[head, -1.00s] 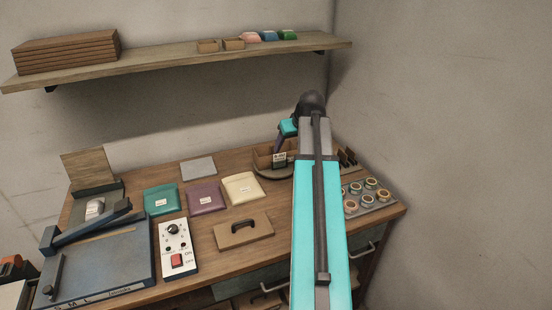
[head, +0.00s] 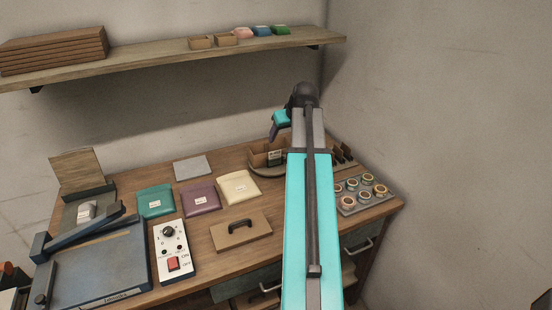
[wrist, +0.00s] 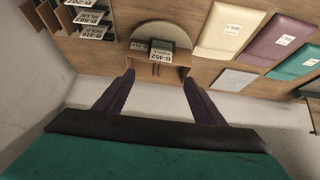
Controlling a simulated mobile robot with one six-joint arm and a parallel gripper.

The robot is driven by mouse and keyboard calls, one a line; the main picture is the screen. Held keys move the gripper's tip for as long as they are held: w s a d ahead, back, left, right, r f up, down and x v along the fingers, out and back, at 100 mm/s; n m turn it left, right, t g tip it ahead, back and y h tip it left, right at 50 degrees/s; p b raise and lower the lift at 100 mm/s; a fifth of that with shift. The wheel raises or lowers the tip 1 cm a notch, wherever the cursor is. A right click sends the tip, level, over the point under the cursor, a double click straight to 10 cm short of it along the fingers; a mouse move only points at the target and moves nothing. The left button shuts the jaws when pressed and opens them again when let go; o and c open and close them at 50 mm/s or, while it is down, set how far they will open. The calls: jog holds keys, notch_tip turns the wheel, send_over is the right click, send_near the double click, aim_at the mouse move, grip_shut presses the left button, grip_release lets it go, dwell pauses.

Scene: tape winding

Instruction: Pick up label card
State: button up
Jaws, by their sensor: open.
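A small pale label card with dark print (head: 274,157) stands at the wooden holder on the rounded tray at the back right of the bench. In the wrist view a card marked B-452 (wrist: 168,55) stands at the holder, with other cards behind it, partly hidden. My gripper (head: 274,135) hangs above and slightly left of the holder in the head view. In the wrist view my gripper (wrist: 159,78) is open and empty, its two purple fingers on either side of the holder's front, apart from the card.
A slotted rack with several printed cards (wrist: 92,15) lies left of the holder in the wrist view. Cream (head: 239,187), purple (head: 199,198) and teal (head: 155,202) pouches lie left of the tray. Tape rolls (head: 365,190) sit at the right. A shelf (head: 160,62) runs above.

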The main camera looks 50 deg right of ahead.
jog(key=p, duration=0.2)
send_near(275, 152)
jog(key=shift+w+f, duration=0.7)
jog(key=shift+f, duration=0.05)
jog(key=shift+d, duration=0.3)
jog(key=shift+f, duration=0.15)
jog(key=shift+p+x, duration=1.3)
jog(key=shift+x, duration=1.2)
jog(key=shift+a, duration=0.15)
jog(key=c, duration=1.3)
